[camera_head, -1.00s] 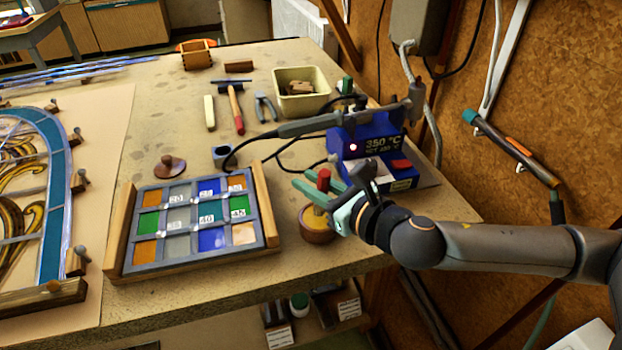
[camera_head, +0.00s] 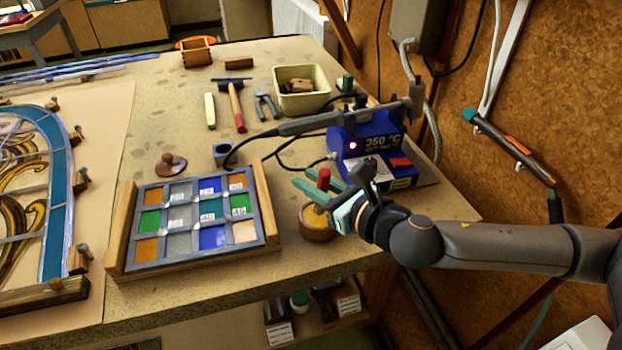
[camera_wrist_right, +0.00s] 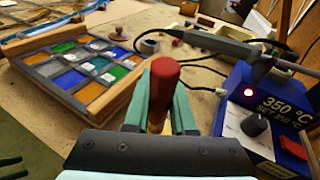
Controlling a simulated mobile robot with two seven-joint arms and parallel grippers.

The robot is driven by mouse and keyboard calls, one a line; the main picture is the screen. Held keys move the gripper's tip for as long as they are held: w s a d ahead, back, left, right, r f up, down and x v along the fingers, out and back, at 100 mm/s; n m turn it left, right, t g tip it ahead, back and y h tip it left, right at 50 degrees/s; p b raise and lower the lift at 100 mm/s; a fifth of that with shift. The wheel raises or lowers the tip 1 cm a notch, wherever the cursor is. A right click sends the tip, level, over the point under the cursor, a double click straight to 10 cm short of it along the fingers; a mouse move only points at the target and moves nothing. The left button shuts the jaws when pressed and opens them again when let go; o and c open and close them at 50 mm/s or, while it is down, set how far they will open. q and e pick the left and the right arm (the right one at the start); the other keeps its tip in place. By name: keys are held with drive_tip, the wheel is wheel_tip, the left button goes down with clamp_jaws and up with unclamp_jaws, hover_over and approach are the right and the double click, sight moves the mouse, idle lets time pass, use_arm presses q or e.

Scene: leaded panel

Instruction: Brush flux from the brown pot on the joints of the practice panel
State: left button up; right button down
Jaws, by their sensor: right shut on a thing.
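The practice panel (camera_head: 190,213), a leaded grid of orange, green, blue, grey and clear panes, lies in a wooden frame on the bench. The brown pot (camera_head: 318,236) with yellowish contents stands to its right. My right gripper (camera_head: 325,190) is at the pot, shut on the red-handled brush (camera_head: 324,179). The red handle (camera_wrist_right: 164,83) stands up between the green fingers in the right wrist view. The brush's lower end is hidden, so I cannot tell whether its bristles touch the flux. My left gripper is not in view.
A blue soldering station (camera_head: 372,158) stands just behind my right gripper, with the iron (camera_head: 318,122) and its black cable beside it. A brown knobbed lid (camera_head: 171,166) lies behind the panel. A larger stained-glass window (camera_head: 58,190) lies at left. Bare bench shows in front of the panel.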

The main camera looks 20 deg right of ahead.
drive_tip(key=shift+f, duration=0.45)
idle(0.5)
idle(1.6)
wheel_tip(320, 180, up, 8)
drive_tip(key=p, duration=0.9)
idle(0.3)
